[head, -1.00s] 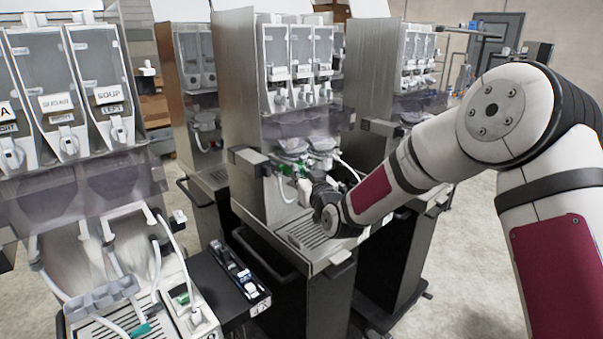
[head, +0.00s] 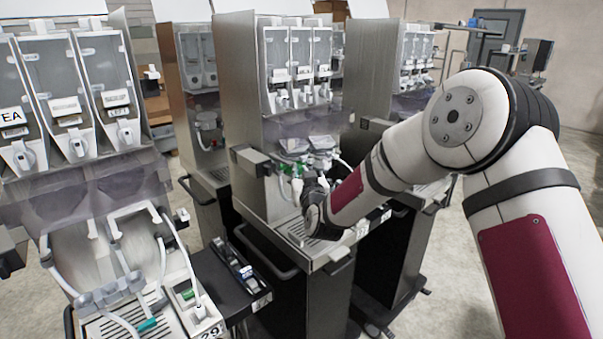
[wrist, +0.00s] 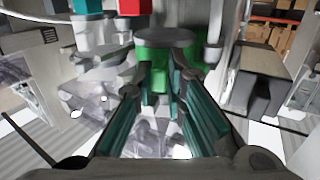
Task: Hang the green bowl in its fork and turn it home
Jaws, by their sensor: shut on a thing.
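My gripper (wrist: 163,92) points into the outlet area of the middle dispenser (head: 244,80). Its teal-lined fingers are shut on the green bowl (wrist: 153,56), which shows just beyond the fingertips in the wrist view. The bowl's lower part lies between the fingers. In the head view my gripper and wrist cover most of this spot, and green parts (head: 286,168) show just left of them below the clear hoppers. Grey and white fittings surround the bowl in the wrist view. I cannot tell the fork from them, or whether the bowl is seated.
The left dispenser (head: 75,100) stands close, with white hoses and a drip grate below. A small black shelf (head: 232,270) sits between it and the middle one. More dispensers stand behind and to the right (head: 375,75). Open floor (head: 480,260) lies at the right.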

